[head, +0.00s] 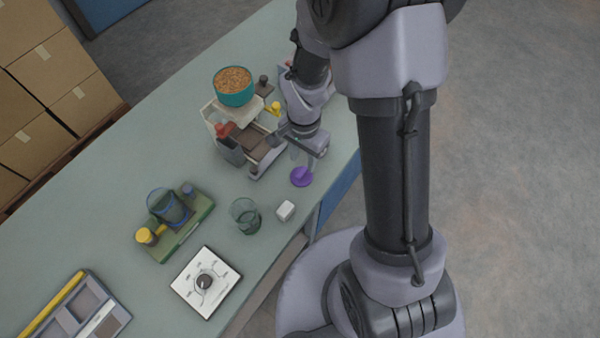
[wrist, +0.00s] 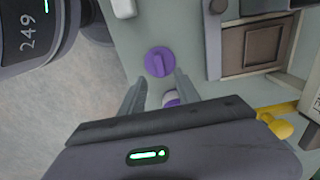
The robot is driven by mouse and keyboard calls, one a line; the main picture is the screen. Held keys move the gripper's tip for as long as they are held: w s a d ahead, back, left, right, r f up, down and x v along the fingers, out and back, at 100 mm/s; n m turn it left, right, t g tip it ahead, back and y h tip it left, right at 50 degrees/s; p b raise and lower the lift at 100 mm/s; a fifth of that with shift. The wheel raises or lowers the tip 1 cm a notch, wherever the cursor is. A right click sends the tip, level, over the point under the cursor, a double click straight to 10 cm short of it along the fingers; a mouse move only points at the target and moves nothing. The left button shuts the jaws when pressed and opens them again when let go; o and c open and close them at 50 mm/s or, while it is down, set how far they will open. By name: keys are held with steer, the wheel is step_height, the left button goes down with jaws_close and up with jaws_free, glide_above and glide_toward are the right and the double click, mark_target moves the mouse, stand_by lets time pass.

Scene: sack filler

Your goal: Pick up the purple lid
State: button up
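The purple lid (head: 302,177) lies flat on the bench near its edge in the head view. In the wrist view the lid (wrist: 159,62) is a round disc with a raised ridge across it, just beyond my fingertips. My gripper (wrist: 160,80) is open, its two fingers apart and pointing towards the lid, with nothing visibly clamped. In the head view my gripper (head: 302,158) is right by the lid's far side. A white and purple item (wrist: 171,98) shows between the fingers, partly hidden by the gripper body; I cannot tell its height.
A sack-filler machine (head: 224,125) with a teal bowl of grain (head: 233,94) stands beside my gripper. A white block (head: 286,211), a glass (head: 245,216), a green tray (head: 190,242) and a dial panel (head: 206,282) stand nearer. Yellow knobs (wrist: 277,124) show right of my gripper.

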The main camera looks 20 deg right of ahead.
mark_target(302, 172)
steer(key=f+b, duration=0.1)
steer(key=f, duration=0.2)
steer(key=f+b, duration=0.1)
steer(key=f, duration=0.2)
steer(key=shift+s+a, duration=0.1)
steer(key=shift+a, duration=0.1)
jaws_close()
